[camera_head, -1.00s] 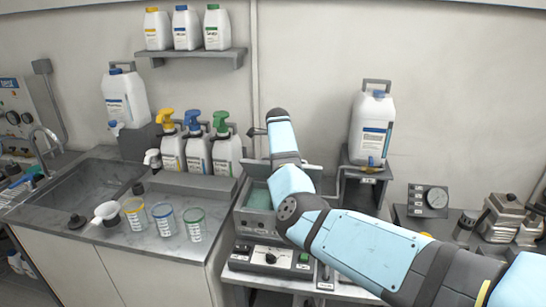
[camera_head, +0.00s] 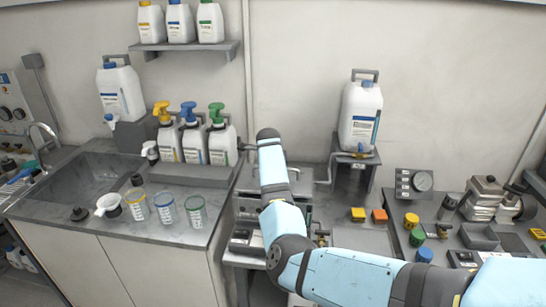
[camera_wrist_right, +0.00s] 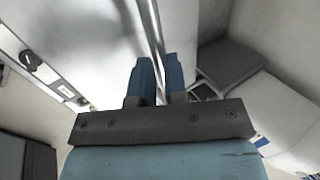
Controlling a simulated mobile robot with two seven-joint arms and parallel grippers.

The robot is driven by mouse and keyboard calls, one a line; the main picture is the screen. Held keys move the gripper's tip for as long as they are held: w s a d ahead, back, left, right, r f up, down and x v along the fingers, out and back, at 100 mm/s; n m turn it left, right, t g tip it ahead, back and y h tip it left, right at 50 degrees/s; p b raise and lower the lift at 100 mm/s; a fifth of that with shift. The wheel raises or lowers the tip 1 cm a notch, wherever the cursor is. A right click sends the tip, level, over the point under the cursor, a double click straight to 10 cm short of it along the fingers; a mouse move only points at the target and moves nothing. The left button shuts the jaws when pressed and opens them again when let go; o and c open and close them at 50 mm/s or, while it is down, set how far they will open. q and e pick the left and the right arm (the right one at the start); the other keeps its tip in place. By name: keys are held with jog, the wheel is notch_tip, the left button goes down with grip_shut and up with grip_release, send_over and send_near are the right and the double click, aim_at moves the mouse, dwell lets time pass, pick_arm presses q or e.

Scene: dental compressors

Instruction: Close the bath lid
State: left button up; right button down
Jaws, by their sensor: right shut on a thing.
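The bath (camera_head: 246,210) stands in the middle of the head view, a grey metal box largely covered by my right arm. Its lid (camera_head: 304,188) shows as a grey surface beside the arm, and no green interior is visible. In the right wrist view my right gripper (camera_wrist_right: 160,78) is shut on a thin metal bar or edge, apparently part of the lid (camera_wrist_right: 95,35). The exact contact is partly hidden by the fingers. My left gripper is not in view.
A wall shelf (camera_head: 185,48) is above left.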

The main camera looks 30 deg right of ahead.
jog(key=shift+s+a+f+t+h, duration=0.25)
jog(key=shift+s+f+t+h, duration=0.2)
jog(key=shift+f, duration=0.2)
jog(key=c, duration=1.6)
grip_release()
jog(key=shift+s+r, duration=0.1)
jog(key=shift+r, duration=0.05)
jog(key=o, duration=0.4)
jog(key=shift+c, duration=0.2)
jog(key=shift+o, duration=0.6)
jog(key=shift+w+d+f+y, duration=0.15)
jog(key=shift+w+f+y, duration=0.1)
jog(key=shift+w+f, duration=0.15)
jog(key=b+v, duration=0.1)
jog(key=v, duration=1.2)
jog(key=shift+a+r, duration=0.2)
jog(key=shift+r, duration=0.15)
jog(key=shift+s, duration=0.1)
